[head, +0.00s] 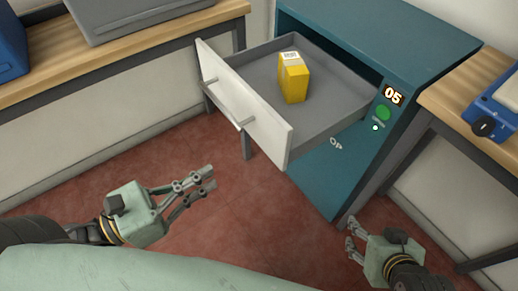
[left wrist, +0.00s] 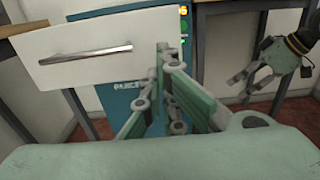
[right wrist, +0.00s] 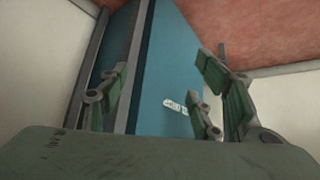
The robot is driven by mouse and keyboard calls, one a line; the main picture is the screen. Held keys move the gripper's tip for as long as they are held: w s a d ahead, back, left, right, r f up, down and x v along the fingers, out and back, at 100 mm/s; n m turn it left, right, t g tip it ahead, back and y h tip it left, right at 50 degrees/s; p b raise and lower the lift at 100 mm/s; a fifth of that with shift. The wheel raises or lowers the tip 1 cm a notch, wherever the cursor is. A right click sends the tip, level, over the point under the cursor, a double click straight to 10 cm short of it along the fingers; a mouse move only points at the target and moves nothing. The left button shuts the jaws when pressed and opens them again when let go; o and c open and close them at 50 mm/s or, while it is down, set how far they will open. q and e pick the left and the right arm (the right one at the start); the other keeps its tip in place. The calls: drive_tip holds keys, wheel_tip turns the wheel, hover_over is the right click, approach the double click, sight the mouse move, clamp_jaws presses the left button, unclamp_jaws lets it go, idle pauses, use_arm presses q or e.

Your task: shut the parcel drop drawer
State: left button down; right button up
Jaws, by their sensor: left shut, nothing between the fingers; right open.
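The parcel drop drawer (head: 328,121) is pulled far out of a teal cabinet (head: 376,36). Its white front (head: 240,108) has a metal bar handle (head: 230,103), which also shows in the left wrist view (left wrist: 85,54). A yellow parcel (head: 294,79) with a white label stands inside on the drawer floor. My left gripper (head: 211,178) is shut and empty, in front of the drawer and apart from its front. My right gripper (head: 351,238) is open and empty, low beside the cabinet's lower front corner; in the right wrist view the teal cabinet (right wrist: 168,80) shows between its fingers.
A wooden bench (head: 150,40) with a grey case stands at the left. Another wooden table (head: 468,105) with a blue device (head: 498,108) stands close at the right of the cabinet. The red floor (head: 240,215) before the drawer is clear.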

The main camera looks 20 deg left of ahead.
sight(271, 139)
use_arm(q)
drive_tip(key=p+x, duration=0.1)
drive_tip(key=x, duration=0.2)
drive_tip(key=p+x, duration=0.1)
drive_tip(key=x, duration=0.3)
drive_tip(key=p+x, duration=0.2)
drive_tip(key=x, duration=0.2)
drive_tip(key=shift+w+d+r, duration=0.15)
drive_tip(key=shift+w+r, duration=0.05)
drive_tip(key=shift+r, duration=0.1)
use_arm(e)
drive_tip(key=s+d+g+h, duration=0.1)
drive_tip(key=s+d+g, duration=0.25)
drive_tip(key=s, duration=0.45)
use_arm(q)
drive_tip(key=shift+x, duration=0.8)
drive_tip(key=shift+w+d+f+p, duration=0.1)
drive_tip(key=shift+w+f+p, duration=0.05)
drive_tip(key=shift+f+p, duration=0.15)
use_arm(e)
drive_tip(key=shift+g, duration=0.45)
drive_tip(key=shift+w+a+f, duration=0.15)
drive_tip(key=shift+a+f, duration=0.05)
drive_tip(key=shift+f, duration=0.55)
drive_tip(key=shift+w+a+f, duration=0.1)
drive_tip(key=shift+a+f, duration=0.1)
drive_tip(key=shift+f, duration=0.5)
drive_tip(key=shift+w+a+f, duration=0.15)
drive_tip(key=shift+a+f, duration=0.05)
drive_tip(key=shift+f, duration=0.55)
